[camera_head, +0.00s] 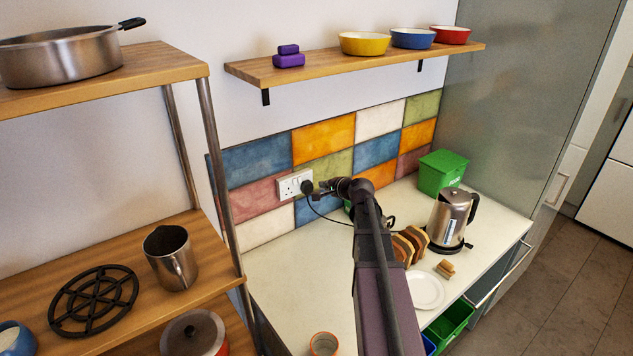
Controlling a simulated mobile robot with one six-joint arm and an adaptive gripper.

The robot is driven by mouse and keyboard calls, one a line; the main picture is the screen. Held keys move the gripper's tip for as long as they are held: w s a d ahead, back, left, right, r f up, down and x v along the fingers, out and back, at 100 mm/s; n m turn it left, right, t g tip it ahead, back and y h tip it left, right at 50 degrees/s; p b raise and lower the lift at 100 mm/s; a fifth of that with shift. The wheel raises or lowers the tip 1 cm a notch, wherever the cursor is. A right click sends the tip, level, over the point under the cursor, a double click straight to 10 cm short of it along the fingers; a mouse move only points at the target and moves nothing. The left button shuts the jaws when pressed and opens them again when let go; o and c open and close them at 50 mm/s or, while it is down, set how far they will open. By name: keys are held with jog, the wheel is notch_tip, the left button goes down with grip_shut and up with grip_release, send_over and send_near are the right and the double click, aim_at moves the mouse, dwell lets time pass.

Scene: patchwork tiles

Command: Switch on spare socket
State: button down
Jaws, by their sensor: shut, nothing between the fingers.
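A white double wall socket (290,185) is set in the patchwork tiles above the worktop. A black plug (307,187) sits in its right side, and a dark cable hangs from it. The left side of the socket has no plug in it. The switches are too small to read. My gripper (319,189) is shut and empty, just right of the plug, pointing left at the socket. I cannot tell whether it touches the plug. My arm hides part of the worktop and tiles behind it.
A kettle (452,219), a green bin (442,172), a rack of toast (409,244) and a white plate (425,290) stand right of my arm. A shelf (350,60) with bowls hangs above. A wooden rack (180,68) stands left. The worktop below the socket is clear.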

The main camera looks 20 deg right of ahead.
aim_at(299, 183)
jog(key=shift+s+r, duration=0.2)
jog(key=shift+s, duration=0.25)
jog(key=shift+f, duration=0.1)
jog(key=shift+s+d+f+b, duration=0.1)
jog(key=shift+s+f+b, duration=0.2)
jog(key=shift+f+b, duration=0.35)
jog(key=shift+w, duration=0.15)
jog(key=b+x, duration=0.1)
jog(key=x, duration=0.3)
jog(key=b+x, duration=0.2)
jog(key=x, duration=0.2)
jog(key=b+x, duration=0.1)
jog(key=x, duration=0.3)
jog(key=shift+w+r, duration=0.25)
jog(key=shift+w, duration=0.05)
jog(key=shift+w+f, duration=0.1)
jog(key=shift+w, duration=0.5)
